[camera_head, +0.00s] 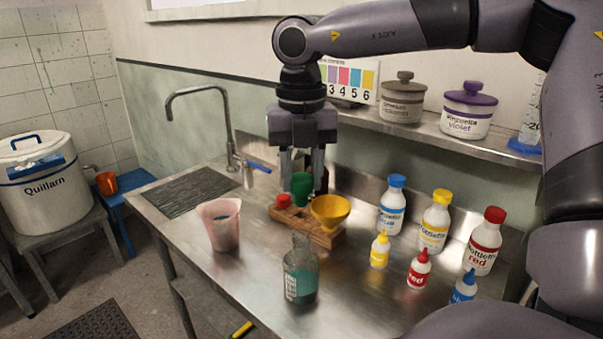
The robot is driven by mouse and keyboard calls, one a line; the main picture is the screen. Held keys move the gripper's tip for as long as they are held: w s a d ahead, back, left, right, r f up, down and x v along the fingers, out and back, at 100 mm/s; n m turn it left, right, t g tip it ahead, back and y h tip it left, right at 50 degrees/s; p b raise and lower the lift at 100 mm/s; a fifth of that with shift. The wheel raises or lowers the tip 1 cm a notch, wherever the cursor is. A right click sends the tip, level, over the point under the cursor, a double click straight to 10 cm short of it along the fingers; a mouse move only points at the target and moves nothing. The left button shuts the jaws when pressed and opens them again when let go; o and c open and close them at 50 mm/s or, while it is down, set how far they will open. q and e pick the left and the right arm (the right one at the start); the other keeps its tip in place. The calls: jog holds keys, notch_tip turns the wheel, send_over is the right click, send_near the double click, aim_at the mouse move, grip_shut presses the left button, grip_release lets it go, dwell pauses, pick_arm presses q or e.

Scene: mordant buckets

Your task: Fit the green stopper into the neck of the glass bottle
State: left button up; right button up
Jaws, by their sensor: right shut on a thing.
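The green stopper (301,187) is between the fingers of my right gripper (302,172), which is shut on it. The gripper points down and holds the stopper over the wooden rack, behind the bottle in the picture. I cannot tell how far the stopper is above the rack. The glass bottle (300,270) stands upright on the steel counter, nearer the front edge. It has teal liquid inside and a label on its left side. Its neck (301,241) is open, apart from the stopper. My left gripper is not in view.
The wooden rack (296,229) holds a yellow funnel (330,209) and a red stopper (283,201). A pink cup (220,225) stands left of the bottle. Several dye bottles, such as the blue-capped one (392,207), stand to the right. The tap (229,120) rises behind.

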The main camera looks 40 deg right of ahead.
aim_at(301, 204)
jog(key=shift+f+b, duration=3.9)
jog(key=shift+f, duration=0.45)
jog(key=o, duration=1.1)
jog(key=shift+r, duration=0.15)
notch_tip(301, 204, up, 7)
